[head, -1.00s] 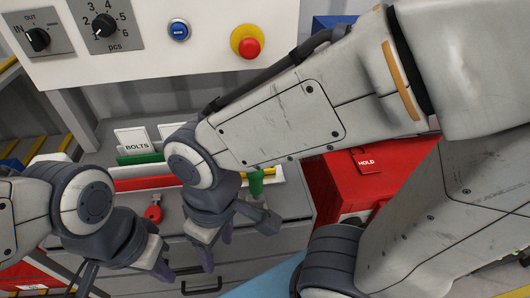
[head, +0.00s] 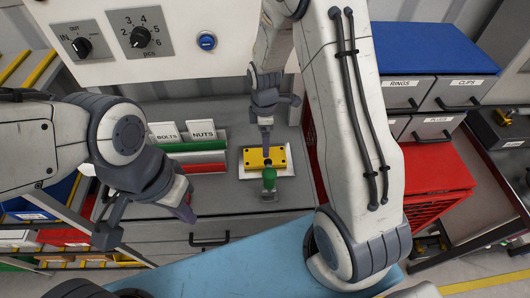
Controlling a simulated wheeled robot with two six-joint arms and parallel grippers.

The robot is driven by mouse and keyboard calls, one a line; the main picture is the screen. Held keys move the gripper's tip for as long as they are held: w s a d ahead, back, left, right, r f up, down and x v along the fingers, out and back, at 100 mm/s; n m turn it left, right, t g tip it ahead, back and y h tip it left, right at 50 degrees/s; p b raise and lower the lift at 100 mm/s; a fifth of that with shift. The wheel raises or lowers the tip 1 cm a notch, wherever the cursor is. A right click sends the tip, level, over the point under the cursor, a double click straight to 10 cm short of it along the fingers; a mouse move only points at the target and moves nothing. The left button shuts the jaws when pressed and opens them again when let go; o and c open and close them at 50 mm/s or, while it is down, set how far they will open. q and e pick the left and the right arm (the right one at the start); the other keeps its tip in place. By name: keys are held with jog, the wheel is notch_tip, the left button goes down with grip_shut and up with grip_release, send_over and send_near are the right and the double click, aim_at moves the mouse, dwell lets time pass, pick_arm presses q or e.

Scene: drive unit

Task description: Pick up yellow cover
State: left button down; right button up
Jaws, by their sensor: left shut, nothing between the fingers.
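The yellow cover (head: 253,158) is a small flat block on a white plate (head: 287,172) on the grey cabinet top in the head view. My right gripper (head: 266,150) comes down from above, with its fingertip over the cover's middle. I cannot tell whether it touches the cover. Its fingers line up behind each other, so the gap between them is hidden. A green-handled tool (head: 269,176) stands at the cover's front edge and hides a little of it. My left gripper (head: 148,225) is shut and empty, at the left in front of the cabinet, well away from the cover.
Bins labelled BOLTS (head: 166,132) and NUTS (head: 202,130), with green and red fronts, stand left of the cover. A red crate (head: 435,172) and grey drawers (head: 466,92) stand at the right. A control panel (head: 95,55) hangs above. A drawer handle (head: 209,240) sticks out in front.

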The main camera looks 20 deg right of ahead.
aim_at(253, 159)
notch_tip(253, 159, down, 3)
jog(key=shift+r, duration=0.15)
notch_tip(253, 159, down, 4)
jog(key=p, duration=0.2)
jog(key=shift+d+f+p, duration=0.1)
jog(key=shift+f+p, duration=0.15)
jog(key=shift+p, duration=0.1)
jog(key=shift+f, duration=0.35)
jog(key=c, duration=1.4)
jog(key=shift+r, duration=0.1)
